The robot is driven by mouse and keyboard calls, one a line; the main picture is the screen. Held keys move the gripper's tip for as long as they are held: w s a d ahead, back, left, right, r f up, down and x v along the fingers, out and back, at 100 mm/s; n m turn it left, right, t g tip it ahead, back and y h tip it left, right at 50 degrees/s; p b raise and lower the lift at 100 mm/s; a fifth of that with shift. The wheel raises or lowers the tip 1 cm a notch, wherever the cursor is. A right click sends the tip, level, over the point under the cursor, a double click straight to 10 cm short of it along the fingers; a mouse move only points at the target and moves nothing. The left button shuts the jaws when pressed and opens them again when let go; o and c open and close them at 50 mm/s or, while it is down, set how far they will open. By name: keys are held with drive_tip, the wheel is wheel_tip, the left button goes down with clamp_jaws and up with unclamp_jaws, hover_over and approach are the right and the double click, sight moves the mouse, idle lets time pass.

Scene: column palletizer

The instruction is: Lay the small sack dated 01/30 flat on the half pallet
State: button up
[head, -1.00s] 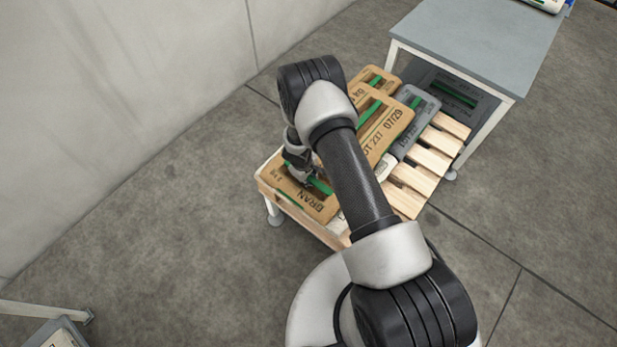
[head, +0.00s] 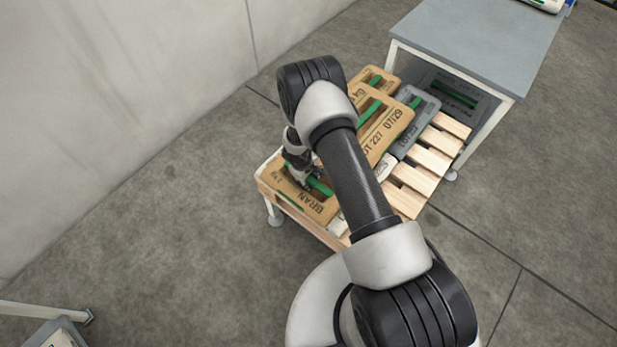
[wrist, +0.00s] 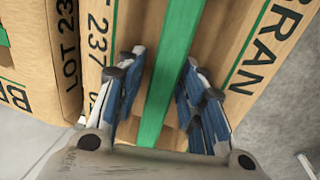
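A tan sack marked BRAN (head: 318,208) with a green strip lies at the near left end of the wooden half pallet (head: 432,160). It looks flat. Its date is hidden or unreadable. My gripper (head: 311,182) is low over this sack. In the wrist view, my gripper (wrist: 163,68) has its blue-padded fingers apart on either side of the green strip (wrist: 172,75), with tan surface showing between. The BRAN lettering of the sack (wrist: 245,85) is to the right of the fingers. My arm hides part of the pallet's middle.
Beside it lie a larger tan sack dated 07/29 (head: 392,125), another tan sack (head: 376,78) and a grey sack (head: 418,112). Bare slats show at the pallet's right. A grey table (head: 480,40) stands behind.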

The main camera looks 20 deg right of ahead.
drive_tip(key=shift+r+p, duration=0.4)
drive_tip(key=shift+p, duration=0.15)
drive_tip(key=s+d+r+m+t+p, duration=0.1)
drive_tip(key=s+r+m+p, duration=0.1)
drive_tip(key=r, duration=2)
drive_tip(key=s+d+r+m+t+p, duration=0.1)
drive_tip(key=s+d+r+m+p, duration=0.15)
drive_tip(key=r, duration=1.95)
drive_tip(key=s+a+r+m, duration=0.1)
drive_tip(key=s+r, duration=0.3)
drive_tip(key=s, duration=0.3)
drive_tip(key=s+a+r+y, duration=0.1)
drive_tip(key=s+r, duration=0.4)
drive_tip(key=s, duration=0.3)
drive_tip(key=s+a+r+m+t+y, duration=0.1)
drive_tip(key=s+r, duration=0.3)
drive_tip(key=s, duration=0.4)
drive_tip(key=shift+s+a+r+m+b, duration=0.25)
drive_tip(key=shift+a+m+b, duration=0.1)
drive_tip(key=shift+b, duration=0.1)
